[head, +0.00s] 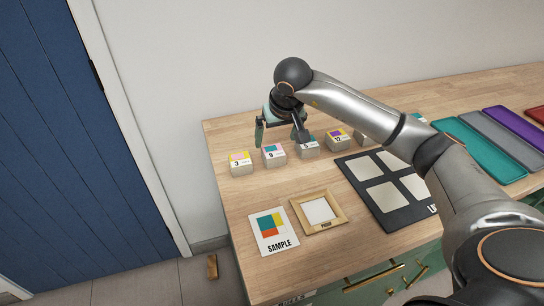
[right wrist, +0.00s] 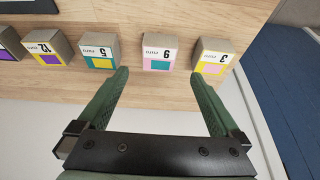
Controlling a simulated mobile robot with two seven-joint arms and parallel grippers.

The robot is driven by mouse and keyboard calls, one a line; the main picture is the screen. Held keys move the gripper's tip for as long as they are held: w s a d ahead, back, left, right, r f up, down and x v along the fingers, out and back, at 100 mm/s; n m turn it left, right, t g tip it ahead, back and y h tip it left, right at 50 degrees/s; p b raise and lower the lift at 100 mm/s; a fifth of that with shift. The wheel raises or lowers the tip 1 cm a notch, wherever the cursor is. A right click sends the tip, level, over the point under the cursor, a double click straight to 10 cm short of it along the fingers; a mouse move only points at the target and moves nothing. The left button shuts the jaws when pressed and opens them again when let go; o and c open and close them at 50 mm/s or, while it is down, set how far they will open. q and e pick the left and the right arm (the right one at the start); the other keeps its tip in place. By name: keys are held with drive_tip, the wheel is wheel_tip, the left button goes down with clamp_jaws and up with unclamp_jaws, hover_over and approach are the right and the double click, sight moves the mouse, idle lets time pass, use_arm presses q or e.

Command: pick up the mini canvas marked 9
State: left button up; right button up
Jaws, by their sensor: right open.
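The mini canvas marked 9 (head: 274,155) is a small block with a coloured patch and a number on its face, standing in a row on the wooden table. In the right wrist view the canvas marked 9 (right wrist: 160,50) appears upside down, with a pink and teal patch. My right gripper (head: 280,138) is open and empty, pointing down near the row. In the right wrist view the fingertips of the right gripper (right wrist: 160,76) lie to either side of the line to canvas 9, apart from it. My left gripper is not in view.
Canvas 3 (head: 240,163) stands left of canvas 9; canvas 5 (right wrist: 100,52) and canvas 12 (head: 340,140) stand on its other side. A SAMPLE card (head: 262,238), a wooden frame (head: 337,215) and a black tray (head: 371,206) lie in front. A wall is behind.

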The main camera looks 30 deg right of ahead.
sight(273, 151)
drive_tip(key=x, duration=0.8)
drive_tip(key=shift+w+d+f, duration=0.1)
drive_tip(key=shift+w+f, duration=0.05)
drive_tip(key=shift+f, duration=0.05)
drive_tip(key=c, duration=1.3)
drive_tip(key=shift+c, duration=0.3)
drive_tip(key=shift+r, duration=0.15)
